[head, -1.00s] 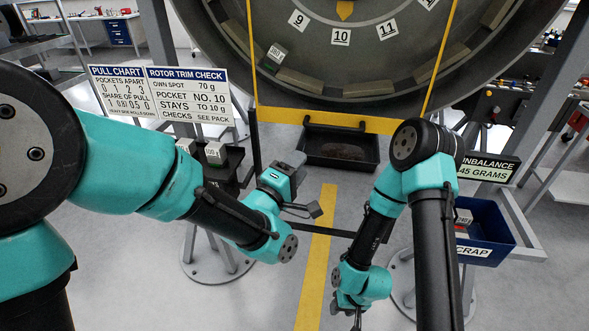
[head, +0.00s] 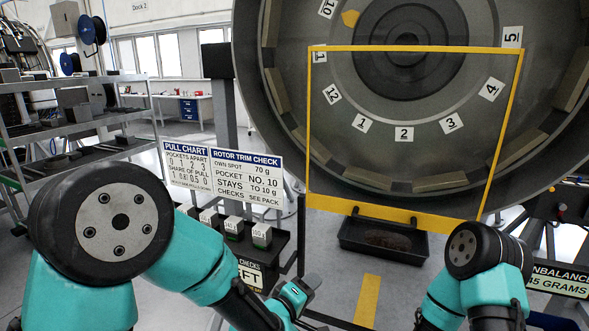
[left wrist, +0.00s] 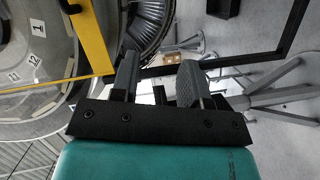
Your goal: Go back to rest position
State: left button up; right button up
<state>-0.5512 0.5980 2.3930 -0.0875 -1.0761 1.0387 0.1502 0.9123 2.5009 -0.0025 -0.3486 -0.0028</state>
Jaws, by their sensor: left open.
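My left gripper (head: 300,290) is low in the head view, beside the black stand with weights (head: 262,236) and in front of the black tray (head: 350,243). In the left wrist view its two fingers (left wrist: 158,80) are apart, with nothing between them. My right arm (head: 480,262) comes up at the lower right; its gripper is out of frame. The large fan rotor (head: 405,134) with numbered pockets stands behind a yellow frame (head: 412,48). Numbers 12 to 4 show along its lower part, and 10 is at upper left.
Two signs, a pull chart (head: 188,165) and a rotor trim check (head: 246,178), stand left of the rotor. A grey shelf (head: 75,130) holds parts at the far left. An unbalance sign (head: 560,280) is at right. A yellow floor stripe (head: 367,300) runs between the arms.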

pick_arm(q)
jog(key=s+a+f+m+g+y, duration=0.1)
jog(key=a+f+g+y, duration=0.2)
jog(key=a+f, duration=0.6)
jog(key=s+a+f+m+g+y, duration=0.15)
jog(key=a+f, duration=0.45)
jog(key=f, duration=0.6)
jog(key=s+a+f+m+g+y, duration=0.2)
jog(key=s+a+f+g, duration=0.5)
jog(key=s+a+f, duration=0.4)
jog(key=s+f, duration=0.2)
jog(key=s, duration=0.2)
jog(key=shift+s+a+f+m, duration=0.15)
jog(key=shift+a+f+m, duration=0.2)
jog(key=shift+g, duration=0.25)
dwell(3.5)
